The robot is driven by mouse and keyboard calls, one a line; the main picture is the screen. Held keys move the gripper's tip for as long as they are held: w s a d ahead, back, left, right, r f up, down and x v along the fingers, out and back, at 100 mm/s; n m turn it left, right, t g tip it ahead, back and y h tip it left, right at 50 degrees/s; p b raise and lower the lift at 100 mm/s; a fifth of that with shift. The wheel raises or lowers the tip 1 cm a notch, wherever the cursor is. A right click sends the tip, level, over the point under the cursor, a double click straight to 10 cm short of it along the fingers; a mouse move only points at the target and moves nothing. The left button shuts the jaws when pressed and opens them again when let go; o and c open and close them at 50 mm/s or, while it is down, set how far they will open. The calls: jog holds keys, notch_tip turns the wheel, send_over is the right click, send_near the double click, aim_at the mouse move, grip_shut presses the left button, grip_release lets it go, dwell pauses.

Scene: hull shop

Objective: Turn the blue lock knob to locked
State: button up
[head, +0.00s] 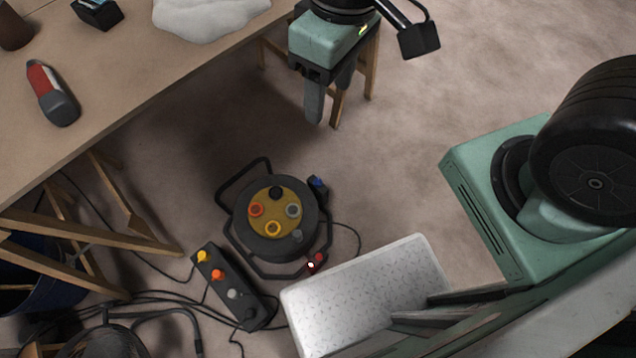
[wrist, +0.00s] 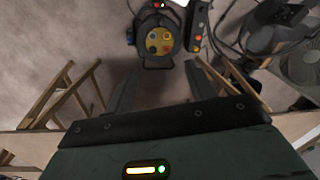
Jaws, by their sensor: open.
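A cable reel (head: 275,220) lies on the floor with a yellow face that carries several coloured sockets. A small blue part (head: 318,185), which looks like the lock knob, sits at the reel's upper right edge. Its turned position is too small to read. In the wrist view the reel (wrist: 158,42) is near the top, with the blue part (wrist: 130,37) at its left side. My gripper (head: 330,98) is open and empty, above and apart from the reel. In the wrist view its fingers (wrist: 164,88) point towards the reel.
A red lit switch (head: 315,262) is at the reel's lower right. A power strip (head: 235,286) with coloured knobs and loose cables lies to the left. A wooden workbench (head: 130,70) on trestles fills the upper left. Bare floor lies right of the reel.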

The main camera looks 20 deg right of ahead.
jog(key=w+a+f+m+b, duration=0.1)
jog(key=w+f+b, duration=0.35)
jog(key=f, duration=0.35)
jog(key=w+f+b, duration=0.3)
jog(key=f+b, duration=0.3)
jog(key=f, duration=0.2)
jog(key=m+h+b, duration=0.1)
jog(key=m+b, duration=0.1)
jog(key=b, duration=2.3)
send_over(318, 180)
notch_tip(318, 180, down, 45)
notch_tip(318, 180, down, 17)
jog(key=b, duration=0.9)
jog(key=shift+f, duration=0.2)
jog(key=c, duration=1)
